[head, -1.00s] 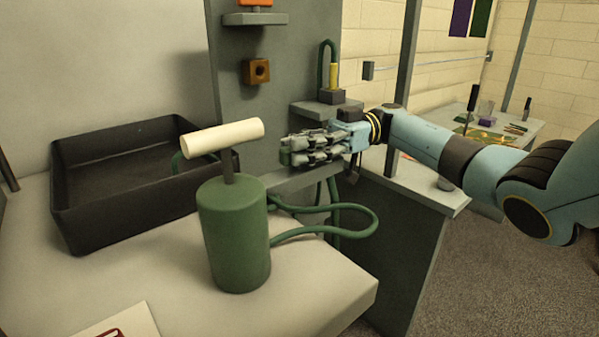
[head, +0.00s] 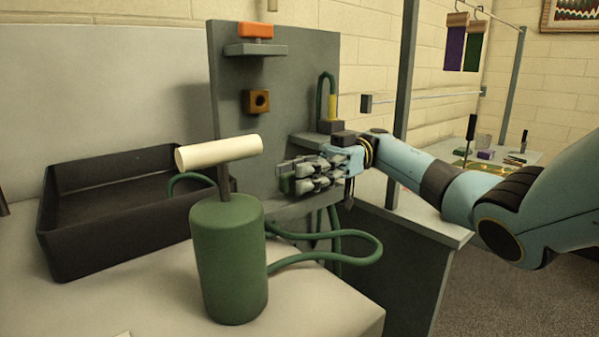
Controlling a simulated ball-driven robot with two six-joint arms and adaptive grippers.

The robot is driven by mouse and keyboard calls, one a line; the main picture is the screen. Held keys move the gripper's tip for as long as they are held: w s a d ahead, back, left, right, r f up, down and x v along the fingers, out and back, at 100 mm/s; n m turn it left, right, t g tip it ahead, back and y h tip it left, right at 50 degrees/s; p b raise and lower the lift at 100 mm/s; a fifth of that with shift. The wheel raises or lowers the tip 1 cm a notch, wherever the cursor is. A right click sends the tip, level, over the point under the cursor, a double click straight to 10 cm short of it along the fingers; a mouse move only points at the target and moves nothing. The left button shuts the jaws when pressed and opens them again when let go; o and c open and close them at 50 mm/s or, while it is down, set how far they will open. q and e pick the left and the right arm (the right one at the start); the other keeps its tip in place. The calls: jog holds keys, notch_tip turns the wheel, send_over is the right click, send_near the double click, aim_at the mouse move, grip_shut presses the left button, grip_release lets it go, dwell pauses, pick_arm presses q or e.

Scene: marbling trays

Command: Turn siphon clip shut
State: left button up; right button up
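The siphon's green pump cylinder (head: 230,262) stands upright on the pale bench, with a cream T-handle (head: 218,153) on top. A green hose (head: 350,240) loops out from it to the right, and another piece curves over the tray. I cannot clearly make out the clip. My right gripper (head: 292,178) points left in front of the grey panel, behind and right of the pump. My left gripper is not in view.
A black tray (head: 45,222) lies left of the pump. The grey panel (head: 232,90) carries an orange item (head: 255,31) on a small shelf and a brown block with a hole (head: 256,102). A yellow-and-green fitting (head: 332,106) stands behind my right wrist.

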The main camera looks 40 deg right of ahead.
jog(key=shift+o, duration=0.4)
jog(key=shift+r, duration=0.1)
notch_tip(320, 180, up, 10)
jog(key=shift+f, duration=0.1)
dwell(0.5)
